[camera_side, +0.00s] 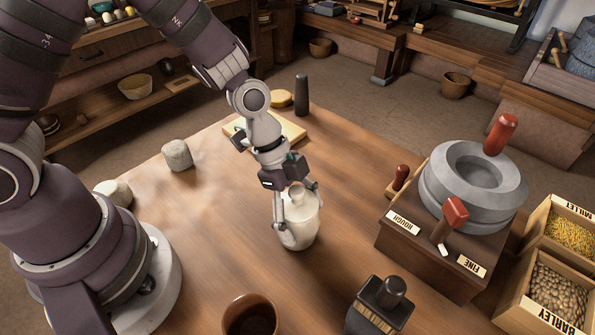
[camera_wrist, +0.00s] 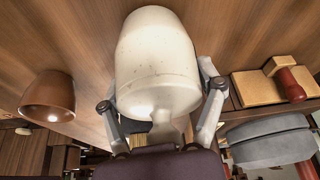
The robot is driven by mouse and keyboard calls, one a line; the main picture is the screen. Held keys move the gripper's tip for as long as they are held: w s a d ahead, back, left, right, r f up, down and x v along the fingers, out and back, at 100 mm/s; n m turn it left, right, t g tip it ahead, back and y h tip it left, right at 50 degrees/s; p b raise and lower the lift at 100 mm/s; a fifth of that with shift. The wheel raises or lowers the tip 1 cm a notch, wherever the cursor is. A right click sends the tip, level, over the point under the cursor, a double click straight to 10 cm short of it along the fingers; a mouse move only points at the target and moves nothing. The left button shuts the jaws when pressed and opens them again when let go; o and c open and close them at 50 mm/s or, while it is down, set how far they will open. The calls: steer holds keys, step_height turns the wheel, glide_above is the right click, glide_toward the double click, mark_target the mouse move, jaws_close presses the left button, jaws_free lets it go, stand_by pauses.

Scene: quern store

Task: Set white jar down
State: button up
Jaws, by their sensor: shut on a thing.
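The white jar (camera_side: 298,222) is upright over the middle of the wooden table (camera_side: 215,245). Its pale rounded body also fills the middle of the wrist view (camera_wrist: 155,62), with the narrower neck toward my gripper. My gripper (camera_side: 298,207) comes down from above and is shut on the jar, one finger on each side. In the wrist view, the fingers (camera_wrist: 161,92) flank the jar. Whether the jar's base touches the table or hangs just above it I cannot tell.
The stone quern (camera_side: 442,190) on its wooden stand is to the right. A brown bowl (camera_side: 250,318) and a dark-handled brush (camera_side: 380,305) are at the front. A grey stone (camera_side: 177,156) is at left; a yellow board (camera_side: 293,131) lies behind. The tabletop left of the jar is clear.

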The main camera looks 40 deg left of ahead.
steer(key=o, duration=1.2)
steer(key=shift+f, duration=0.1)
steer(key=v, duration=1.3)
steer(key=s+a+r+n+t+y, duration=0.4)
steer(key=s+a+r+n, duration=0.1)
steer(key=n, duration=1)
steer(key=shift+s+a+r+n+t+y, duration=0.35)
steer(key=shift+s+a, duration=0.35)
steer(key=shift+a, duration=0.65)
